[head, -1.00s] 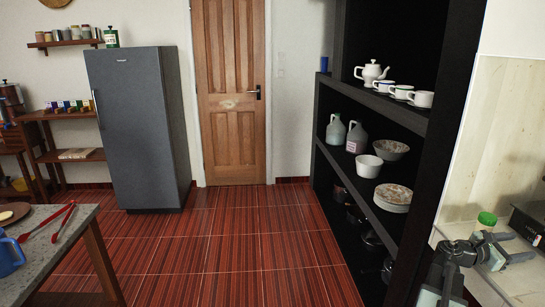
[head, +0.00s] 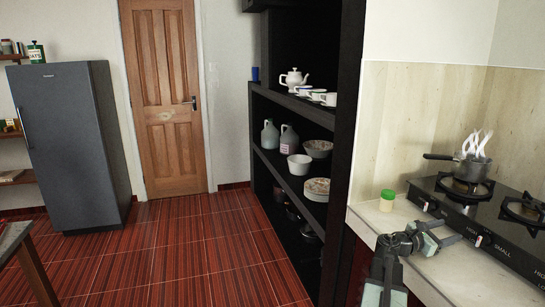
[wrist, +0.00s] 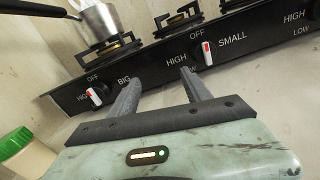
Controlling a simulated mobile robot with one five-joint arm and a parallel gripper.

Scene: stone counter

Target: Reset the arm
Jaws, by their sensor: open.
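My gripper (head: 448,230) is at the right in the head view, over the pale counter (head: 374,219) in front of the black stove. In the wrist view my gripper (wrist: 160,78) has its two dark fingers spread apart with nothing between them. The fingers point at the stove front (wrist: 143,72), between the knob marked BIG and the one marked SMALL. I cannot tell whether they touch it.
A green-lidded jar (head: 387,201) stands on the counter just behind my gripper. A steaming pot (head: 470,168) sits on the left burner of the stove (head: 520,245). A black shelf (head: 345,150) with crockery rises left of the counter. The red tiled floor (head: 180,255) is clear.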

